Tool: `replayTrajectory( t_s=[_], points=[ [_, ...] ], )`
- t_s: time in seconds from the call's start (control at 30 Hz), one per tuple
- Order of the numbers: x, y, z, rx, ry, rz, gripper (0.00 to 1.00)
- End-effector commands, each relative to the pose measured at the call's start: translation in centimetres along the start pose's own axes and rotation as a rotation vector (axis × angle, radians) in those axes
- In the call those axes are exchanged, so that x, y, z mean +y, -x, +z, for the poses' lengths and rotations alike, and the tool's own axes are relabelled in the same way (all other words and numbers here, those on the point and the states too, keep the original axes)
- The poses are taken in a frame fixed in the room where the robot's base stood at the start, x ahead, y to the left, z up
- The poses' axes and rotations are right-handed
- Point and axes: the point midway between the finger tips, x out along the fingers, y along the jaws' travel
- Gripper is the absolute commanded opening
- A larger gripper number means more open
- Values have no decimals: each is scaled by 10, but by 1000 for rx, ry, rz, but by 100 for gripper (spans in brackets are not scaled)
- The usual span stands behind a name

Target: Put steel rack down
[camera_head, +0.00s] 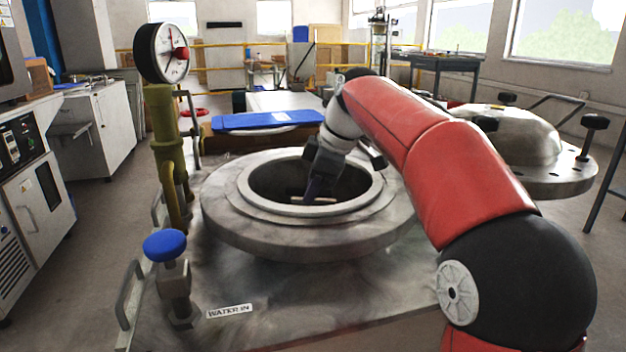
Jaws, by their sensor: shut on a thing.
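My gripper (313,190) reaches down into the round opening of a metal vessel (228,222) from the upper right. Its dark fingers are shut on the steel rack (298,201), of which only a small pale piece shows at the fingertips. The rest of the rack is hidden inside the vessel by the rim and the gripper. I cannot tell whether the rack touches the vessel's bottom.
A domed lid (510,132) stands open at the right. A pressure gauge (163,53) on an olive pipe (166,135) rises at the left. A blue-capped valve (166,246) stands at the front left. A blue board (268,121) lies behind the vessel.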

Motion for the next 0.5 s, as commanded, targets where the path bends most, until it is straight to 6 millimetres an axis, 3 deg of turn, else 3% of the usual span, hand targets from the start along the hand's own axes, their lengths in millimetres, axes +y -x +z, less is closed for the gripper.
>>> replayTrajectory(
  t_s=[0.17,0.37,0.4,0.5],
  points=[
    [-4,-19,8,2,0,5,0],
    [-4,-20,8,2,1,5,0],
    [-5,-22,9,-1,-1,-1,17],
    [-5,-22,9,-1,0,-1,30]
  ],
)
